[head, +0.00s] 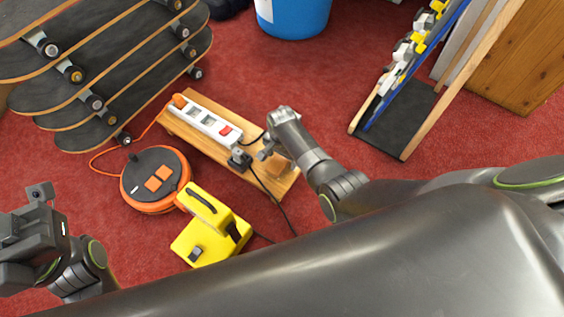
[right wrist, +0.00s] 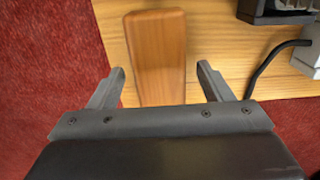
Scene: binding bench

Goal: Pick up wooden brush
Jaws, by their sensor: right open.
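The wooden brush (right wrist: 155,50) lies on a light wooden board (right wrist: 215,50), its brown block showing in the right wrist view. In the head view the brush (head: 279,166) is near the board's right end, partly hidden by my right gripper (head: 266,153). My right gripper is open. In the right wrist view its fingers (right wrist: 161,73) stand apart on either side of the brush's near part, with a gap on each side. My left gripper (head: 22,245) is at the lower left of the head view, away from the brush; its fingers are not clear.
A white power strip (head: 207,119) with a dark plug and cable sits on the board, left of the brush. An orange cable reel (head: 155,180) and a yellow case (head: 211,228) stand nearby. Skateboards (head: 110,75) are at upper left, a blue bucket (head: 293,18) behind.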

